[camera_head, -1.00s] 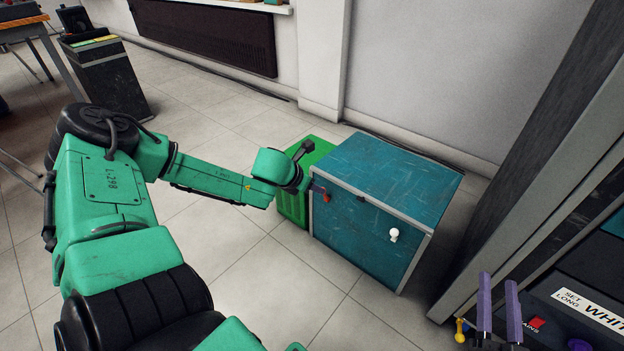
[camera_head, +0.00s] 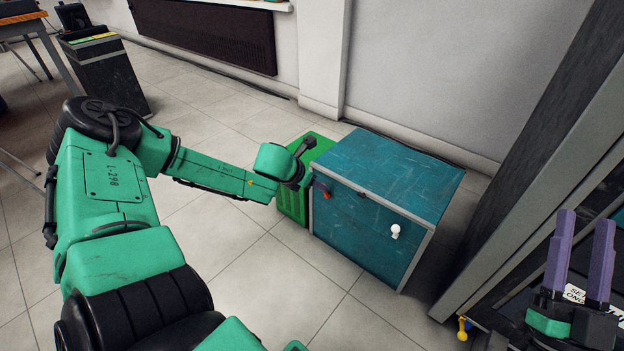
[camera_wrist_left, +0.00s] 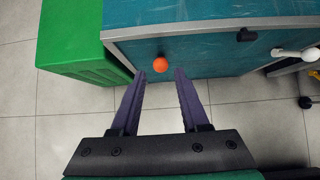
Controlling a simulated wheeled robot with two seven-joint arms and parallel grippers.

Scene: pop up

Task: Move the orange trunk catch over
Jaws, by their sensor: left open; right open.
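The teal trunk (camera_head: 360,232) with grey edges stands on the floor. Its orange catch (camera_head: 325,194) is at the upper left of its front face and shows as a round orange knob (camera_wrist_left: 161,65) in the left wrist view. My left gripper (camera_wrist_left: 160,76) is open, with purple fingers. In that view the knob appears between and just beyond the fingertips, not gripped. In the head view the left fingers are mostly hidden by my wrist. A white catch (camera_head: 396,231) is at the trunk's right front. My right gripper (camera_head: 582,232) is open and empty at the right.
A green crate (camera_head: 292,203) stands beside the trunk's left side. A small black part (camera_head: 361,194) sits at the trunk's top front edge. A dark cabinet or frame (camera_head: 540,150) rises at the right. The tiled floor in front of the trunk is clear.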

